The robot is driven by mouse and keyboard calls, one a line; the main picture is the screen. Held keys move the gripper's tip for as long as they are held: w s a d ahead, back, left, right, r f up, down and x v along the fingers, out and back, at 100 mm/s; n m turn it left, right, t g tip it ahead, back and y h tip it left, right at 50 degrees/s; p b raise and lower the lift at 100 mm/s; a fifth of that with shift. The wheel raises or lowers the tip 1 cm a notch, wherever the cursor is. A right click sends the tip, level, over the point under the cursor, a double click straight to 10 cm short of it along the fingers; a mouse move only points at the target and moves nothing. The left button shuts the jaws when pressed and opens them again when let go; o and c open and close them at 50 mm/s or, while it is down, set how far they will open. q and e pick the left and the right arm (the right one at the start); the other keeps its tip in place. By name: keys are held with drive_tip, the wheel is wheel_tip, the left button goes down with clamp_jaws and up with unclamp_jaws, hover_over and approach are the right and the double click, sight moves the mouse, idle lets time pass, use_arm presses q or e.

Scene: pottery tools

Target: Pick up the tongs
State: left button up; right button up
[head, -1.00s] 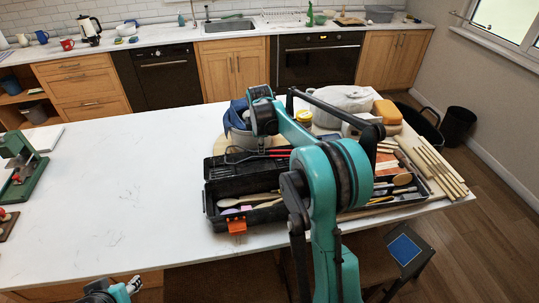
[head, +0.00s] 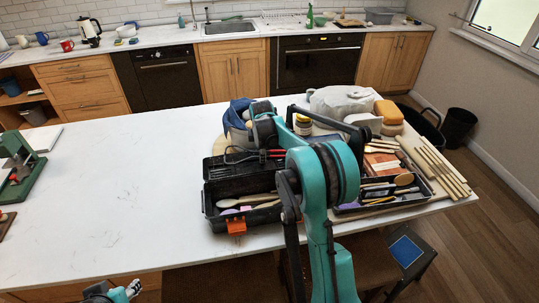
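A thin red-and-dark tool (head: 274,154), which may be the tongs, lies at the back edge of the open black toolbox (head: 209,205). My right arm crosses in front of the toolbox and covers part of this tool. The fingers of my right gripper cannot be made out; the wrist end of that arm is above the back of the toolbox, close to the red tool. Whether they touch cannot be told. My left gripper (head: 133,287) shows small at the bottom left, below the table's front edge, far from the toolbox; its fingers are too small to read.
The toolbox holds several wooden tools. A dark tray (head: 345,211) with tools, long wooden sticks (head: 440,168), a blue cloth (head: 237,113) and a grey bag (head: 342,101) crowd the right side. The left half of the white table (head: 120,190) is mostly clear. A stool (head: 405,250) stands in front.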

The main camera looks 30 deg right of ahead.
drive_tip(key=shift+f, duration=0.1)
clamp_jaws()
drive_tip(key=shift+r, duration=0.2)
